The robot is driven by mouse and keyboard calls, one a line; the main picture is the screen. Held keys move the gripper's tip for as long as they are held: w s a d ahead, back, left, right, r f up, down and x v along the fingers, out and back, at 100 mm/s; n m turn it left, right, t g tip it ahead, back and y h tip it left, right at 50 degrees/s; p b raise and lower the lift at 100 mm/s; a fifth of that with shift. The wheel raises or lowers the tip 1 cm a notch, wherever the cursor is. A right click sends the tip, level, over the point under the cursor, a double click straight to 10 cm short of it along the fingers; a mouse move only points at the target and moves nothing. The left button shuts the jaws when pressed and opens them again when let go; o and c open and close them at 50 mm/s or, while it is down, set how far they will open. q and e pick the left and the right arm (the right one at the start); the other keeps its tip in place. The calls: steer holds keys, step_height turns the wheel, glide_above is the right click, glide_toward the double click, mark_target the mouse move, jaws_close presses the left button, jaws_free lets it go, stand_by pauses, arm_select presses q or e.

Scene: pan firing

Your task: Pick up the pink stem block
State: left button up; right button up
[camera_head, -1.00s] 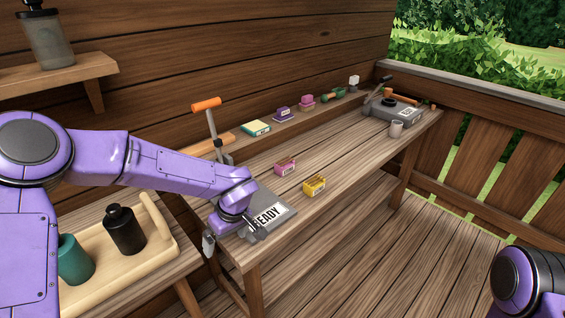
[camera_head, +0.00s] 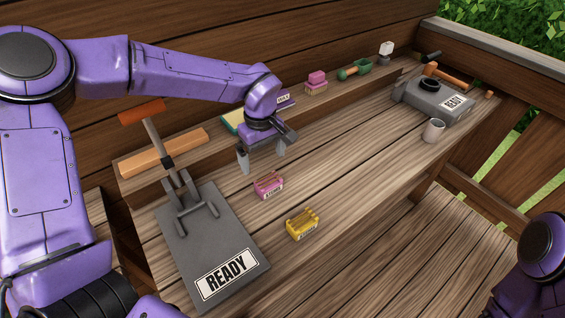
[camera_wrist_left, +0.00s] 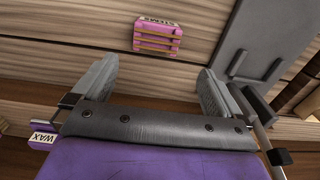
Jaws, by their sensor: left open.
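The pink stem block (camera_head: 268,185) sits on the wooden bench in the head view, right of the grey READY press and behind the yellow block. In the left wrist view the pink block (camera_wrist_left: 157,36) lies beyond the fingertips, roughly between them, its label upside down. My left gripper (camera_head: 263,165) is open and empty, above and just behind the pink block. It does not appear to touch it. Its two fingers also show in the left wrist view (camera_wrist_left: 158,85), spread apart. At the lower right of the head view only part of my right arm shows; its gripper is out of sight.
A yellow block (camera_head: 302,224) stands near the front edge. The grey READY press (camera_head: 206,245) with an orange-handled lever is at left. A back shelf holds a pink-topped block (camera_head: 316,83) and a green tool (camera_head: 355,69). A grey cup (camera_head: 433,130) stands at right.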

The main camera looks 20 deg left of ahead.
mark_target(267, 181)
arm_select(q)
steer(key=shift+w+f, duration=0.45)
steer(key=shift+s+f+p, duration=0.15)
steer(key=shift+s+f, duration=0.2)
steer(key=shift+f, duration=0.3)
steer(key=shift+s+f+p, duration=0.15)
steer(key=shift+s+f, duration=0.2)
steer(key=shift+f, duration=0.25)
steer(key=shift+s+f, duration=0.2)
steer(key=shift+f, duration=0.15)
steer(key=f, duration=0.2)
steer(key=w+f+p, duration=0.1)
steer(key=f, duration=0.2)
steer(key=shift+w+d+f, duration=0.25)
steer(key=shift+d+f, duration=0.05)
steer(key=shift+d, duration=0.05)
steer(key=shift+s, duration=0.2)
steer(key=shift+c, duration=0.7)
steer(key=c, duration=0.8)
arm_select(e)
step_height(267, 181, up, 2)
steer(key=shift+w+r, duration=0.1)
